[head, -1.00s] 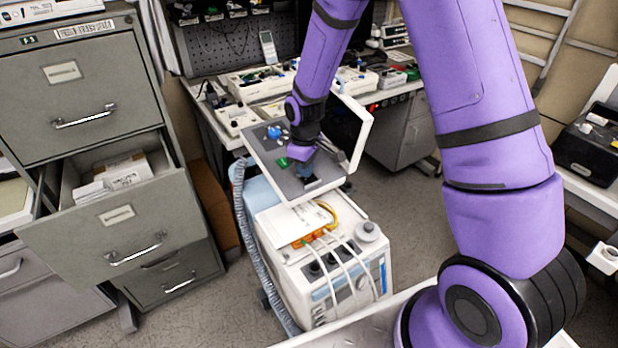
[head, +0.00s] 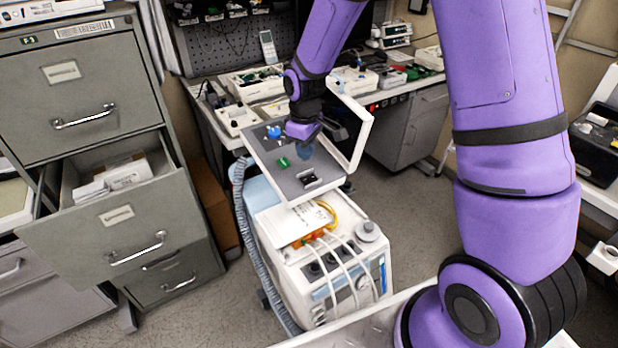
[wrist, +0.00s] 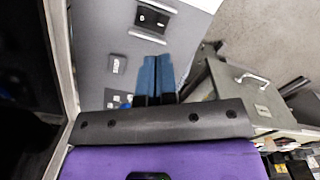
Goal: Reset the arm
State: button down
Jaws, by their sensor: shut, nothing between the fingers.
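My gripper (head: 305,150) is at the end of the purple arm, above the grey panel (head: 285,190) on top of the white pump cart. In the wrist view its two blue fingers (wrist: 154,76) are together with nothing between them. The panel carries a green piece (head: 283,162), a blue knob (head: 273,131) and a black part (head: 308,179) near its front edge. I cannot tell whether the fingertips touch the panel.
The white pump unit (head: 325,275) stands below the panel with cables on top. A white frame (head: 362,130) rises beside the panel. A filing cabinet (head: 90,80) with an open drawer (head: 100,225) is at left. A cluttered workbench (head: 235,138) is behind. Floor is clear at right of the cart.

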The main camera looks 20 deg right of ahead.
jog(key=shift+r, duration=0.1)
dwell(0.3)
jog(key=s+d+r+m+t, duration=0.1)
jog(key=s+d+r+m, duration=0.1)
jog(key=s+r, duration=0.5)
jog(key=s+d+r+m+t, duration=0.1)
jog(key=s+d+r+m, duration=0.15)
jog(key=r, duration=0.95)
jog(key=s+d+r+m+t, duration=0.1)
jog(key=s+r, duration=0.3)
jog(key=s, duration=0.5)
jog(key=s+d+r+m+t, duration=0.1)
jog(key=s+r, duration=0.3)
jog(key=s, duration=0.6)
jog(key=shift+s+d+r+m+t, duration=0.2)
jog(key=shift+s+m+t, duration=0.1)
jog(key=shift+m+t, duration=0.45)
jog(key=shift+w, duration=0.15)
